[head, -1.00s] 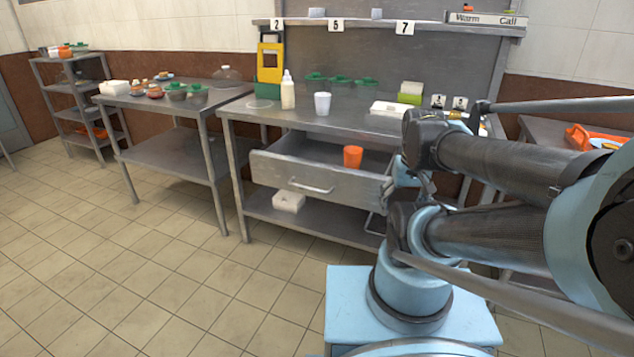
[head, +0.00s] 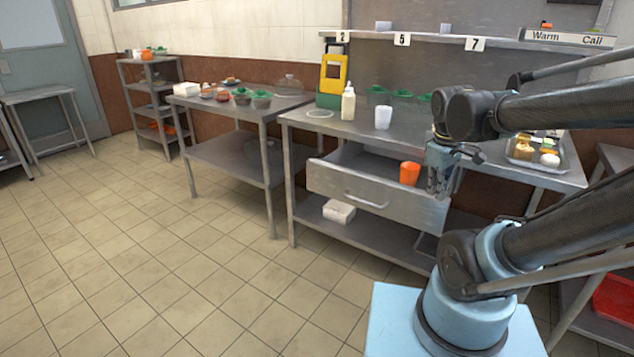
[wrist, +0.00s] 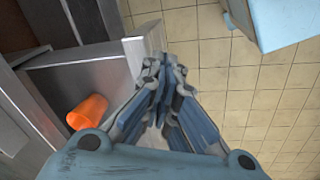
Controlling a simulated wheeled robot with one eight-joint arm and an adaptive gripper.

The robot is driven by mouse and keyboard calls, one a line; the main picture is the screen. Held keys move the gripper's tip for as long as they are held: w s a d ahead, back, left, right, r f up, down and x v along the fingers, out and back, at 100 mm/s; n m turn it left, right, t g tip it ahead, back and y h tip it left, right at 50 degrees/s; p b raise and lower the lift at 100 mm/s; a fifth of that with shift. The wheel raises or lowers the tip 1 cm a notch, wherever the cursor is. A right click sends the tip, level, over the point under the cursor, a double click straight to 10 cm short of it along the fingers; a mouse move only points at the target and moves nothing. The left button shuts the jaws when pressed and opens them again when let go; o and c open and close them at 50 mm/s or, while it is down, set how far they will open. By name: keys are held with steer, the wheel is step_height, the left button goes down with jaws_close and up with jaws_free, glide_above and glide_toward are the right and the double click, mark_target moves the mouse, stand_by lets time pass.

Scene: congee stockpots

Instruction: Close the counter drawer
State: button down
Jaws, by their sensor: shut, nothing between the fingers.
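The counter drawer (head: 375,204) is pulled out from under the steel counter (head: 345,129), with a bar handle on its front. An orange cup (head: 409,173) stands inside it toward the right; in the wrist view the orange cup (wrist: 87,112) shows in the drawer (wrist: 85,78). My gripper (head: 438,190) points down at the right end of the drawer, near its front panel. In the wrist view my gripper (wrist: 163,72) is shut and empty, with its tips beside the drawer front's end. I cannot tell whether it touches the drawer.
A white cup (head: 383,117), a squeeze bottle (head: 348,102) and a tray of small items (head: 538,153) stand on the counter. A white box (head: 339,211) sits on the lower shelf. A side table (head: 240,107) is to the left. The tiled floor before the drawer is clear.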

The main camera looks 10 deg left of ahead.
mark_target(314, 179)
steer(key=w+a+r+n, duration=0.1)
steer(key=w+a+n, duration=0.3)
steer(key=a, duration=0.5)
steer(key=w+a+r+n+t+h, duration=0.1)
steer(key=a+n, duration=0.6)
steer(key=a, duration=0.2)
steer(key=w+a+r+n, duration=0.1)
steer(key=w+a+n, duration=0.3)
steer(key=a, duration=0.5)
steer(key=s+a+f+n+t, duration=0.1)
steer(key=s+a+n, duration=0.1)
steer(key=a+n, duration=0.35)
steer(key=s+a+f+n, duration=0.2)
steer(key=a, duration=0.6)
steer(key=shift+w+d+f, duration=0.5)
steer(key=shift+w+f, duration=0.65)
steer(key=shift+f, duration=0.3)
steer(key=shift+w+d+f, duration=0.5)
steer(key=shift+w+f, duration=0.7)
steer(key=shift+f, duration=0.3)
steer(key=shift+w+d+f, duration=0.5)
steer(key=shift+w+f, duration=0.65)
steer(key=shift+f, duration=0.3)
